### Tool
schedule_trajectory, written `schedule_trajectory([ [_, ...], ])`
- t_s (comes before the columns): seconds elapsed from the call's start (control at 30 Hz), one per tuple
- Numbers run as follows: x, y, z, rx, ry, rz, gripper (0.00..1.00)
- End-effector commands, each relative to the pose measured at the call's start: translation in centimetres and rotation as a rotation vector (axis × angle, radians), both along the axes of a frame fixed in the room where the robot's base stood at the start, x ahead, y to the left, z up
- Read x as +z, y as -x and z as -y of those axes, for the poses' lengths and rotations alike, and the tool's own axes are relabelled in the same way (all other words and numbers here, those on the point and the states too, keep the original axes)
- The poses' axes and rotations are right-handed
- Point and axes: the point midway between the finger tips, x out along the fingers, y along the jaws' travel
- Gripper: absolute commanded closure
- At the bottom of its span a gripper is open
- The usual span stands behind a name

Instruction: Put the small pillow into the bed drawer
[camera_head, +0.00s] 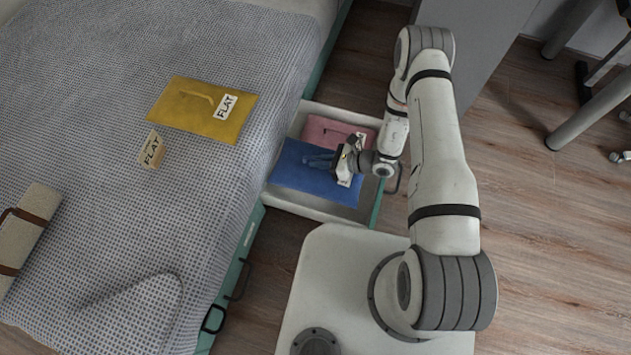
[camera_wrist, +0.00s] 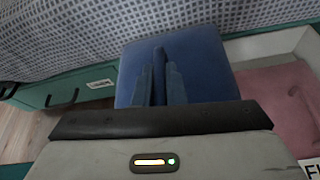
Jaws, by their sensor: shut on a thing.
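A blue pillow (camera_head: 315,182) lies flat in or just over the open bed drawer (camera_head: 310,209), in its near part. My gripper (camera_head: 329,161) is shut on the blue pillow, which also shows in the wrist view (camera_wrist: 200,62) with the fingers pinching its fabric. The drawer is pulled out from under the bed and has white walls and a green front. A pink pillow (camera_head: 333,131) lies in the drawer beside the blue one; it also shows in the wrist view (camera_wrist: 275,95). I cannot tell whether the blue pillow rests on the drawer floor.
A beige roll with brown straps (camera_head: 25,230) lies at the bed's left. Desk legs (camera_head: 590,105) stand at the right.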

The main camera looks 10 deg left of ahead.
Motion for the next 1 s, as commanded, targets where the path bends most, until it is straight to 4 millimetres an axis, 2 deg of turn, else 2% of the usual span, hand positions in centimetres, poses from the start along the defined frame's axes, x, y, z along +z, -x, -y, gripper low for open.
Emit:
schedule_trajectory([
  [0.03,-1.6,0.0,0.0,0.0,-0.001,0.0,1.0],
  [0.33,-8.8,0.0,0.0,0.0,-0.001,0.0,1.0],
  [0.43,-10.2,-0.1,0.1,0.0,-0.002,0.001,1.0],
  [0.67,-11.6,-0.1,0.1,-0.001,-0.002,0.001,1.0],
  [0.9,-15.2,-0.1,0.1,-0.001,-0.002,0.001,1.0],
  [1.0,-15.4,-0.1,0.1,-0.001,-0.002,0.001,1.0],
])
